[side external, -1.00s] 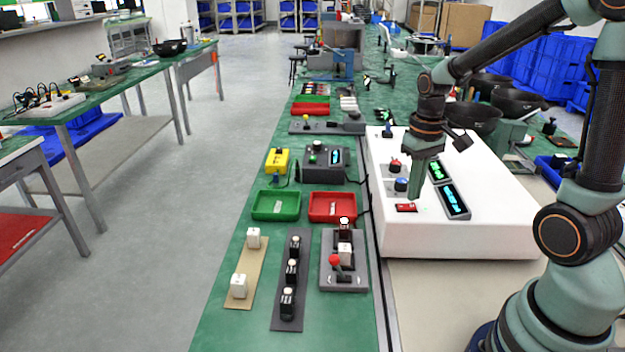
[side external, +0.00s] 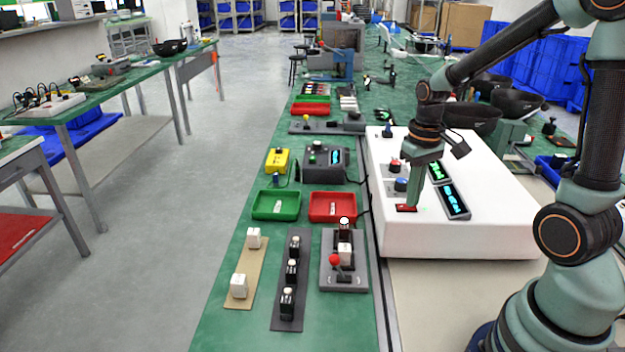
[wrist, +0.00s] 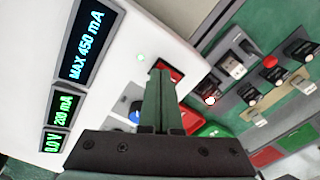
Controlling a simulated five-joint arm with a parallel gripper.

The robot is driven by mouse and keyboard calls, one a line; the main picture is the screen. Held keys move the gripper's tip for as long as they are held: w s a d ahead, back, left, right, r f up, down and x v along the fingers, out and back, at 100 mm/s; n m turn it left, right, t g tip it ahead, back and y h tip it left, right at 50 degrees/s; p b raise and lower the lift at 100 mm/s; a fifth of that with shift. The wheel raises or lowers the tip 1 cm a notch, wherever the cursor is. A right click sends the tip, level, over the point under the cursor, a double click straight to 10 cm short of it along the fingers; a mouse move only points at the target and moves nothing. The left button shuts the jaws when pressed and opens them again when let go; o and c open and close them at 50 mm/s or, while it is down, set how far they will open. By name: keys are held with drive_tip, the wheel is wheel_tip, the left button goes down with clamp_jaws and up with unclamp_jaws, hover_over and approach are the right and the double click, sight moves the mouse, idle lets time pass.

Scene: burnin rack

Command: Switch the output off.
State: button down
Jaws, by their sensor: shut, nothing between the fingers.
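A white power supply box (side external: 460,232) stands at the right of the green bench. On its top, near the front edge, is a red switch (side external: 402,208); in the wrist view it shows behind my fingertips (wrist: 172,71). My gripper (side external: 411,207) points down, shut and empty, with its tips at the switch. I cannot tell whether they touch it. In the wrist view the two fingers (wrist: 160,92) lie together and hide part of the switch. A small green light (wrist: 141,57) glows beside it. A display (wrist: 92,37) reads "MAX 450 mA"; a smaller one (wrist: 63,110) reads "200 mA".
A blue knob (side external: 401,184) sits right behind the switch, and a red knob (side external: 395,166) farther back.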

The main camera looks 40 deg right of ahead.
drive_tip(key=shift+f, duration=0.15)
drive_tip(key=shift+r, duration=3.5)
drive_tip(key=s+a+r+n+t, duration=0.1)
drive_tip(key=a+r+t, duration=0.1)
drive_tip(key=a, duration=0.4)
drive_tip(key=s+a+r+n+t, duration=0.2)
drive_tip(key=a+r+t, duration=0.1)
drive_tip(key=a, duration=0.2)
drive_tip(key=shift+a+r+t, duration=0.2)
drive_tip(key=shift+a+t, duration=0.1)
drive_tip(key=shift+a, duration=0.1)
